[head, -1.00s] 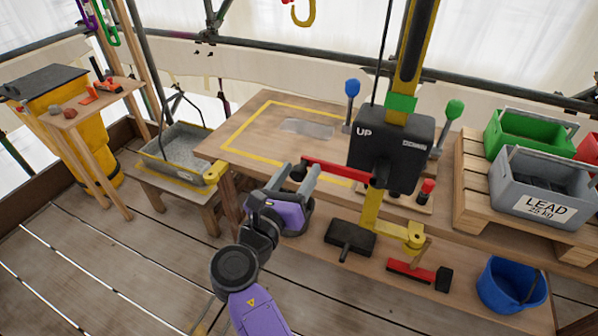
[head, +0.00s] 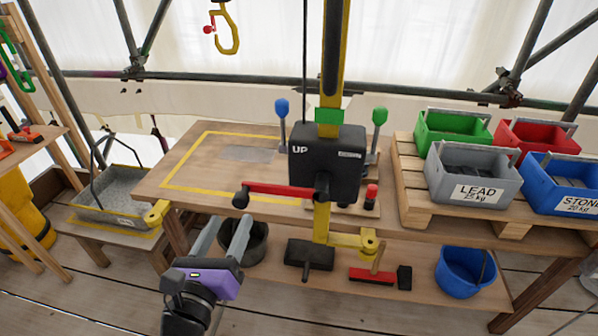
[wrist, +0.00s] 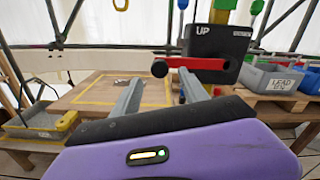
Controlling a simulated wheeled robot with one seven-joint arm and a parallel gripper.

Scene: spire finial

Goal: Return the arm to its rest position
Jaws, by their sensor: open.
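My gripper (head: 222,240) is in the lower middle of the head view, with two grey fingers apart and nothing between them. It is in front of the wooden bench (head: 150,182) and left of the black UP/DOWN box (head: 335,165). In the wrist view, the fingers of my gripper (wrist: 160,95) point toward the bench and the red crank bar (wrist: 200,63) on the box. The fingers appear apart from the bar.
A grey tray (head: 85,212) stands on a low bench at the left. A grey LEAD crate (head: 470,188) and other coloured crates sit on a pallet at the right. A black bucket (head: 258,245) and a blue bucket (head: 465,275) are on the lower shelf. A yellow hook (head: 232,35) hangs above.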

